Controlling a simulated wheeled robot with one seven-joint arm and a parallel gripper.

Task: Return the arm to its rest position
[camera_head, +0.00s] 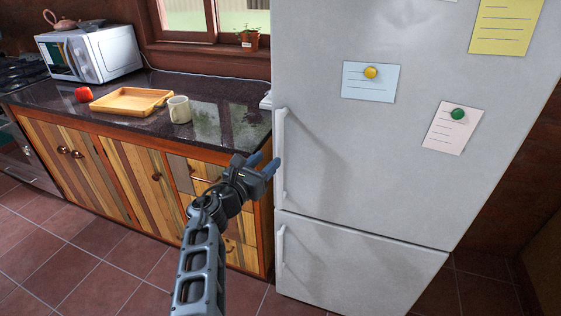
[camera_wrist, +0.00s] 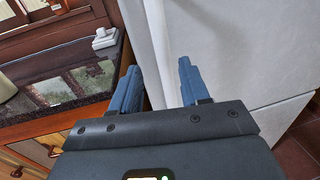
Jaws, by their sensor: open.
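My gripper (camera_head: 263,164) is in front of the fridge's left edge, beside the upper door handle (camera_head: 281,158) in the head view. The white fridge door surface lies beyond the fingers. My arm reaches up from the bottom of the head view, extended forward. I cannot tell whether a fingertip touches the handle.
The fridge (camera_head: 400,200) fills the right side, its doors shut, with notes and magnets. The dark counter (camera_head: 215,95) holds a wooden tray (camera_head: 130,112), a mug (camera_head: 179,109), a red apple (camera_head: 83,94) and a microwave (camera_head: 90,53). Tiled floor (camera_head: 50,250) is clear at lower left.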

